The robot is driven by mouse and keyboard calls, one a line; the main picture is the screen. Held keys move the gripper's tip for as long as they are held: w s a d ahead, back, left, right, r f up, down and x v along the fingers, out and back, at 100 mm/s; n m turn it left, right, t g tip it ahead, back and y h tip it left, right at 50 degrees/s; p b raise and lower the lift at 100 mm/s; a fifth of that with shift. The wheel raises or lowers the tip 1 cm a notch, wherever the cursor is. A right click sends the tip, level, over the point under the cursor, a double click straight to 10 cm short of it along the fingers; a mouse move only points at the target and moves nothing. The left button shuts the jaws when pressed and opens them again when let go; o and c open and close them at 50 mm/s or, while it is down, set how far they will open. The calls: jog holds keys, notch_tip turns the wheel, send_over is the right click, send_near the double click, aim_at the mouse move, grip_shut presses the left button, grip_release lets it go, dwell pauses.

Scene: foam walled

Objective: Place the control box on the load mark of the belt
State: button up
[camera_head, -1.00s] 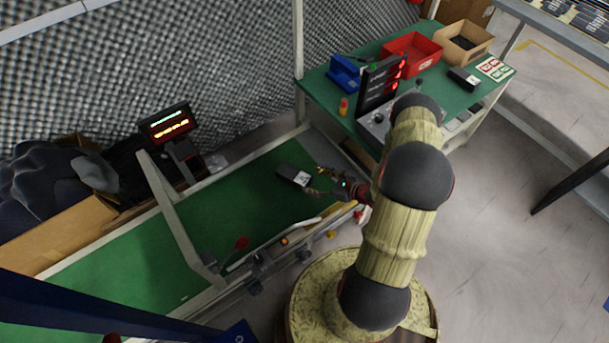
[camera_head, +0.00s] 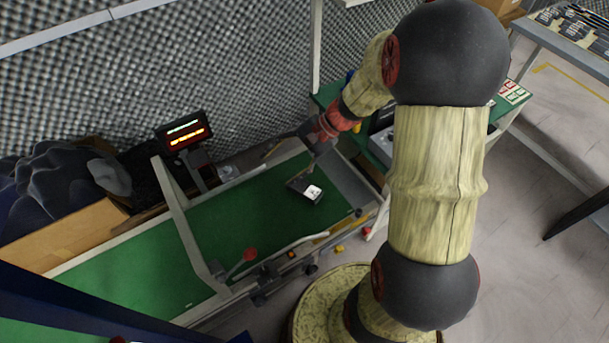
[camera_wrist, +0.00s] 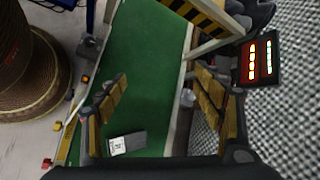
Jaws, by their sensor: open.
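The control box (camera_head: 299,185), dark with a white label at one end, lies flat on the green belt (camera_head: 245,215) near the belt's right end. It also shows in the wrist view (camera_wrist: 135,140), near the bottom, beside the left finger in the picture. My gripper (camera_wrist: 160,80) is open, with its fingers wide apart and nothing between them. In the head view my gripper (camera_head: 311,150) is above the belt's far right end, apart from the box. I cannot make out a load mark on the belt; the box may hide it.
A lit display (camera_head: 183,130) stands behind the belt, next to a pale frame (camera_head: 180,215) over it. A red knob (camera_head: 250,254) is at the near edge. A green table (camera_head: 513,97) is beyond my arm. A cardboard box (camera_head: 75,235) lies at the left.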

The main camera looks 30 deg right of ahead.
jog(key=s+a+r+n+t+h, duration=0.2)
jog(key=s+r+n+h, duration=0.6)
jog(key=s+r+n, duration=0.4)
jog(key=s+a+r, duration=0.1)
jog(key=s+r, duration=0.4)
jog(key=r, duration=0.1)
jog(key=shift+s+r+n+t, duration=0.25)
jog(key=shift+r+n+t, duration=0.05)
jog(key=shift+r+t, duration=0.1)
notch_tip(320, 180, up, 3)
jog(key=p, duration=0.3)
